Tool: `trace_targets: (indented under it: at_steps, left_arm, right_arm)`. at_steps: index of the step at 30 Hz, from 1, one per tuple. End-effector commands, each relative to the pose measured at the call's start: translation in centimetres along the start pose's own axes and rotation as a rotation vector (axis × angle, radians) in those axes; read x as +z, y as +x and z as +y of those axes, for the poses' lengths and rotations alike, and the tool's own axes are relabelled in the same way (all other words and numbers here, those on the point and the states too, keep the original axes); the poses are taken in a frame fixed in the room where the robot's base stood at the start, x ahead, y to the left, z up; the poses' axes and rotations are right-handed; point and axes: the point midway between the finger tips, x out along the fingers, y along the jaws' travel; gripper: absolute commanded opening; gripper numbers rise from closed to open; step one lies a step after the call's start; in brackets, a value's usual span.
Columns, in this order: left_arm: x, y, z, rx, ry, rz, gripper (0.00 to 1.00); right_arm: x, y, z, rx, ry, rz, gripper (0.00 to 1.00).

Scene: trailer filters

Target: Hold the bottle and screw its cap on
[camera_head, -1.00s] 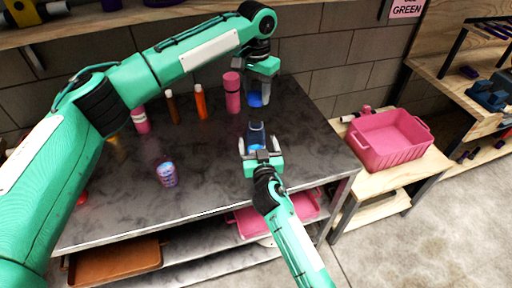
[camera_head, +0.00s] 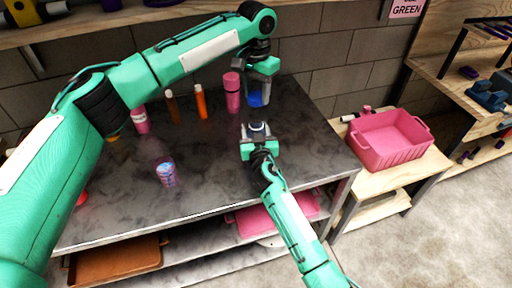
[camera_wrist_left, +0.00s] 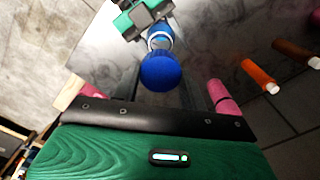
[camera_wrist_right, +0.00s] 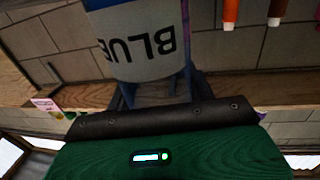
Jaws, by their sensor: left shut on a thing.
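My left gripper (camera_head: 261,82) is shut on a round blue cap (camera_head: 257,99) over the back right of the table. The cap also shows large between the fingers in the left wrist view (camera_wrist_left: 160,72). My right gripper (camera_head: 259,143) is nearer the front, shut around a bottle (camera_head: 258,128) with a blue rim. The bottle's open top shows in the left wrist view (camera_wrist_left: 159,40), just beyond the cap. In the right wrist view its pale label (camera_wrist_right: 150,47) reads BLUE, upside down. Cap and bottle are apart in the head view. The bottle's lower part is hidden by the right gripper.
A pink bottle (camera_head: 232,92), an orange bottle (camera_head: 201,103) and a brown bottle (camera_head: 172,106) stand along the back. A patterned cup (camera_head: 166,173) stands front left. A pink crate (camera_head: 391,143) sits on a side table. The tabletop's front middle is clear.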

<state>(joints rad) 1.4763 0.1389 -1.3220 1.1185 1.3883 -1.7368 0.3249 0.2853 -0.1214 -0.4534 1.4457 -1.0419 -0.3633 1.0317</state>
Motion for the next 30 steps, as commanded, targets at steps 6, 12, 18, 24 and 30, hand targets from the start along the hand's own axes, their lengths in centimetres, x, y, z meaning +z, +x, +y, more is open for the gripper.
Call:
trace_targets:
  at_steps: [6,12,18,24,30]
  left_arm:
    - [0.0,0.0,0.0,0.0,0.0,0.0,0.22]
    - [0.1,1.4,0.0,0.004,0.0,-0.003,0.22]
    - [0.1,4.4,0.0,0.009,0.0,-0.002,0.22]
    - [0.1,5.0,0.0,0.009,0.0,0.0,0.22]
    - [0.1,5.0,0.0,0.009,0.0,0.0,0.22]
  right_arm:
    - [0.0,0.0,0.0,0.0,0.0,0.0,0.13]
    - [0.0,0.0,0.0,0.0,0.0,0.0,0.13]
    - [0.0,0.0,0.0,0.0,0.0,0.0,0.13]
    - [0.0,0.0,0.0,0.0,0.0,0.0,0.13]
    - [0.0,0.0,0.0,0.0,0.0,0.0,0.13]
